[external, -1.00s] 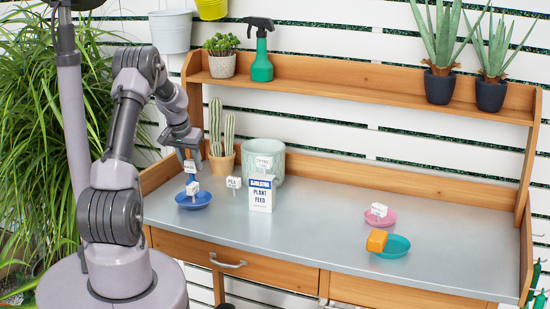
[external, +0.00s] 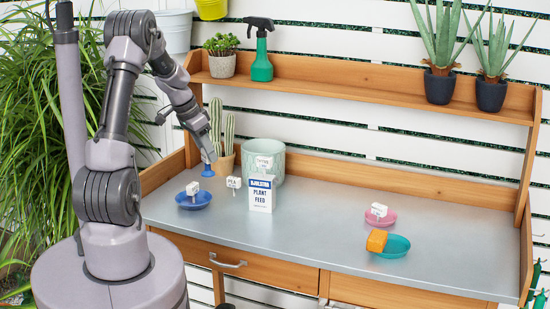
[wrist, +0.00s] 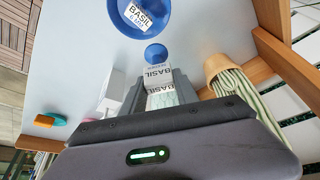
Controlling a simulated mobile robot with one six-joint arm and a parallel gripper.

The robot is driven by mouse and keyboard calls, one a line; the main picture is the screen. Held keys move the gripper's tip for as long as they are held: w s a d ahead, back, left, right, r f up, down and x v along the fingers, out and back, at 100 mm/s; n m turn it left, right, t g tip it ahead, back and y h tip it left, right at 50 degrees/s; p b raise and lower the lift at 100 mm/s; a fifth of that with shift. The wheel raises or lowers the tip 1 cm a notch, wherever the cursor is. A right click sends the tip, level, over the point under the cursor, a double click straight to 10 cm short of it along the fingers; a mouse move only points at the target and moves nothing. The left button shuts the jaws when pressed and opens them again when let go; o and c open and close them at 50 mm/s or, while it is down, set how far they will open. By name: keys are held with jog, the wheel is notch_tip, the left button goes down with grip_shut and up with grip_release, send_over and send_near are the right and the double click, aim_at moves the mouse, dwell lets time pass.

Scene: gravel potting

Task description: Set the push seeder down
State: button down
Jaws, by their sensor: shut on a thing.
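My gripper (external: 209,156) is shut on the push seeder (external: 208,171), which has a blue end pointing down. I cannot tell whether the seeder touches the bench.
A white PLANT FEED box (external: 261,196), a small white tag (external: 234,182) and a pale green pot (external: 276,172) stand to the right. A pink saucer (external: 386,221) and a teal saucer (external: 402,249) with an orange block (external: 377,240) are farther right. The bench middle (external: 320,205) is clear.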

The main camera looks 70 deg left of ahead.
jog(key=s+d+f+m+g+h+p, duration=0.1)
jog(key=s+d+m+g+h, duration=0.15)
jog(key=d+m, duration=1)
jog(key=s+d+f+m+g+h, duration=0.1)
jog(key=s+d+m+g+h, duration=0.15)
jog(key=d+m, duration=1.05)
jog(key=shift+w+a+f+n+t+h+b, duration=0.1)
jog(key=shift+w+f+n+b, duration=0.55)
jog(key=shift+w, duration=1.65)
jog(key=shift+w+a+f+n+t+h+b, duration=0.1)
jog(key=shift+w+f+n+b, duration=0.2)
jog(key=shift+w+f+n, duration=1.4)
jog(key=shift+w+a+f+n+t+h+b, duration=0.1)
jog(key=shift+w+f+b, duration=0.3)
jog(key=shift+w, duration=2.5)
jog(key=shift+d, duration=0.1)
jog(key=shift+f+b, duration=0.15)
jog(key=shift+b, duration=0.15)
jog(key=c, duration=0.9)
grip_release()
